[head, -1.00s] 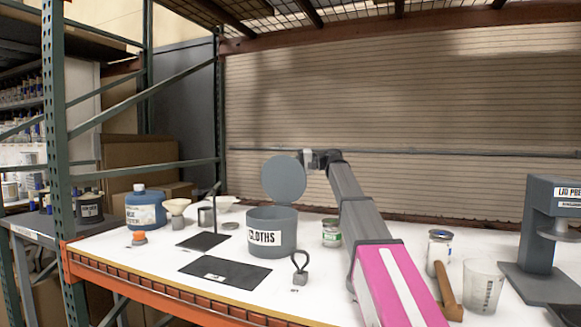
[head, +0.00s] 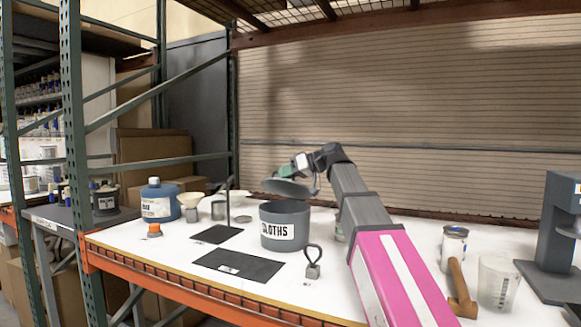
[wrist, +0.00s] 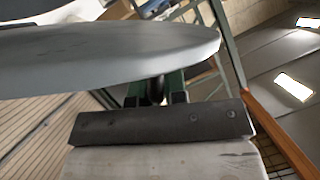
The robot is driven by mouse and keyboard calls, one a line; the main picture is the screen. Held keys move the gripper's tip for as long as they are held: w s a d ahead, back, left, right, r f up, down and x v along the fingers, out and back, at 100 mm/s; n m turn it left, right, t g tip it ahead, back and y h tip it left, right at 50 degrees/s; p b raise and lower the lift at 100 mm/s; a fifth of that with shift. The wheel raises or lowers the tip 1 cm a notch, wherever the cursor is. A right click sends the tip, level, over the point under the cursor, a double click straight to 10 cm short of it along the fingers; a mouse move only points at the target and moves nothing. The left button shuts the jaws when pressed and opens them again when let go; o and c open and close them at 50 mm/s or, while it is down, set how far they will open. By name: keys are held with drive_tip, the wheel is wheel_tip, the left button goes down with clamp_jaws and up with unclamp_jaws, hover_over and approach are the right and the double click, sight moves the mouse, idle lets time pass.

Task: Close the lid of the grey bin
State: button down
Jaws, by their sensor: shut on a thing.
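The grey bin (head: 284,214) stands on the white bench, with a label reading CLOTHS on its front. Its round grey lid (head: 289,187) is tilted, close to level, above the bin's mouth with a clear gap between them. In the wrist view the lid (wrist: 110,58) fills the upper left, seen nearly edge-on. My gripper (head: 296,169) is at the lid's upper side and shut on the lid. The exact contact is too small to make out in the head view and partly hidden in the wrist view.
A blue jug (head: 160,203) and small containers stand to the left. Black mats (head: 238,267) lie in front. A weight with a loop (head: 313,265) is right of the bin.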

drive_tip(key=s+a+f+n+t+h, duration=0.1)
drive_tip(key=s+f+n+t, duration=0.1)
drive_tip(key=f, duration=0.5)
drive_tip(key=shift+s+a+f+n, duration=0.35)
drive_tip(key=shift+s+n, duration=0.35)
drive_tip(key=shift+s, duration=0.5)
drive_tip(key=shift+d+f, duration=0.15)
drive_tip(key=c, duration=1.2)
unclamp_jaws()
drive_tip(key=v, duration=1)
drive_tip(key=shift+s+d, duration=0.25)
drive_tip(key=shift+d, duration=0.05)
